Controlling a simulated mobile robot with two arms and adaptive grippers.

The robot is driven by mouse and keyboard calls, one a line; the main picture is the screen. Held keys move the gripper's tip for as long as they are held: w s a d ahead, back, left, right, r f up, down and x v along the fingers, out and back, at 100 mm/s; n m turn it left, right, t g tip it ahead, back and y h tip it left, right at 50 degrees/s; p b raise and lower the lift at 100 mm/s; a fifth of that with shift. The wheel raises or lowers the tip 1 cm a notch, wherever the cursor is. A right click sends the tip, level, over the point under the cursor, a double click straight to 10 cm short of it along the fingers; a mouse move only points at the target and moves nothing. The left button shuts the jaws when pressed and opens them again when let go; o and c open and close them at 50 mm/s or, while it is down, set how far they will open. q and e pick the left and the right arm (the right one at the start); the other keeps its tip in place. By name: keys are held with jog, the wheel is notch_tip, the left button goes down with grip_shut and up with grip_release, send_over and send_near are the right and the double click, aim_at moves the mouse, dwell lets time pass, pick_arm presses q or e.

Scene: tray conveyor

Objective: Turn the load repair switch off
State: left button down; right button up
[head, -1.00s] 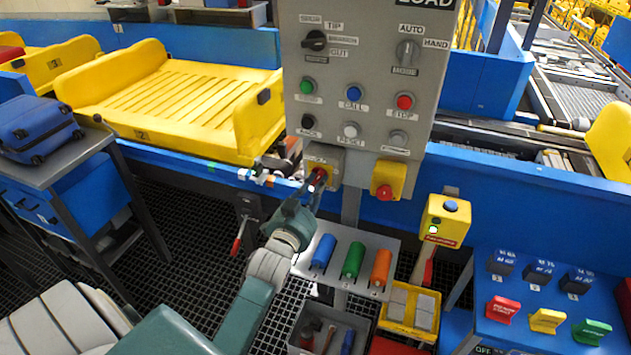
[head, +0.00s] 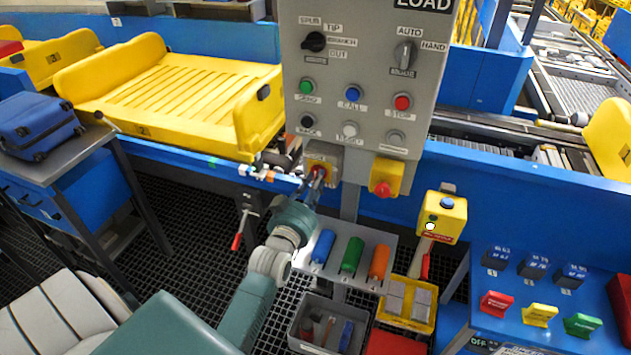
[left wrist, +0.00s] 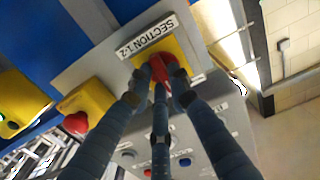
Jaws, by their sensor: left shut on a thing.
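A grey panel (head: 362,85) headed LOAD stands in the middle of the head view. Below it, a red rotary switch on a yellow plate (head: 314,165) is mostly hidden behind my left gripper (head: 316,178). In the left wrist view the fingers of my left gripper (left wrist: 158,80) are closed around the red switch handle (left wrist: 160,68). The yellow plate shows behind it, and its label (left wrist: 147,37) reads SECTION 1-2. I cannot read a LOAD REPAIR label anywhere. My right gripper is not in view.
A red button on a yellow box (head: 384,183) is just right of the held switch. Above are the panel's buttons and two selector knobs (head: 405,55). A shelf with coloured cylinders (head: 352,255) hangs below. A yellow push-button box (head: 443,217) stands farther right.

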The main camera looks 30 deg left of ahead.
pick_arm(q)
jog(key=shift+f, duration=0.15)
jog(key=c, duration=1.6)
grip_release()
jog(key=shift+s, duration=0.1)
jog(key=v, duration=1.1)
jog(key=shift+s, duration=0.4)
